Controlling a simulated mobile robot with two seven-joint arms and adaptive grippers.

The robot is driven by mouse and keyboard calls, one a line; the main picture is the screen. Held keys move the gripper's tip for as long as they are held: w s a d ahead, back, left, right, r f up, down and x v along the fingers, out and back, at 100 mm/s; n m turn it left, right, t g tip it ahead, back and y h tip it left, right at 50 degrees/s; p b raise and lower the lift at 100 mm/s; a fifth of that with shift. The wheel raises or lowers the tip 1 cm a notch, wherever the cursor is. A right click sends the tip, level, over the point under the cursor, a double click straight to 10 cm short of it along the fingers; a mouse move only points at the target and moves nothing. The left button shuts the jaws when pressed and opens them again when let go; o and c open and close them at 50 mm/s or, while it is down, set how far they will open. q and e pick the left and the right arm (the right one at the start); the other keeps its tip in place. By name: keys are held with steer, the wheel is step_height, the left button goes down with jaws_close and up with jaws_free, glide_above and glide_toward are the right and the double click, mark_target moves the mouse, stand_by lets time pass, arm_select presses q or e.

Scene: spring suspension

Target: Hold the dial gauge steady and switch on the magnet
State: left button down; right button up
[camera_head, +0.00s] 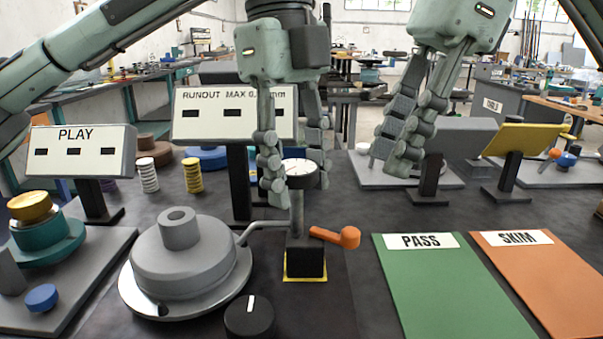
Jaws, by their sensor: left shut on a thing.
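The dial gauge (299,168) has a round white face in a dark housing. It stands upright on a grey post above a black magnetic base (305,262), which sits on a yellow-edged patch. An orange-ended lever (348,237) sticks out to the right of the base. A thin grey arm runs left from the post toward the grey hub (183,260). My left gripper (296,188) is shut on the dial gauge from above, one finger on each side. My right gripper (396,160) hangs above and right of the lever, apart from it; its finger gap is unclear.
A black knob (249,316) stands in front of the hub. Green PASS (450,290) and orange SKIM (545,285) mats lie at right. PLAY (82,142) and RUNOUT (215,125) signs, springs and stands line the back.

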steer(key=shift+s+a+r+m, duration=0.2)
steer(key=shift+s+a+m, duration=0.15)
steer(key=shift+m, duration=0.25)
steer(key=c, duration=0.5)
steer(key=s+a+m, duration=0.1)
steer(key=m, duration=0.1)
steer(key=s+m+t+h, duration=0.1)
steer(key=s+m, duration=0.1)
steer(key=s+a+r+m+h, duration=0.1)
steer(key=m, duration=0.1)
steer(key=shift+s+a+r+m+t, duration=0.1)
steer(key=shift+s+a+m+t, duration=0.2)
steer(key=shift+s+m+t, duration=0.1)
jaws_close()
steer(key=s+a+m+t+h, duration=0.1)
steer(key=s+m+t+h, duration=0.1)
steer(key=s+m, duration=0.4)
steer(key=m+t, duration=0.1)
steer(key=m, duration=0.4)
steer(key=shift+a+f+m, duration=0.2)
steer(key=shift+f+m, duration=0.1)
steer(key=shift+f, duration=0.05)
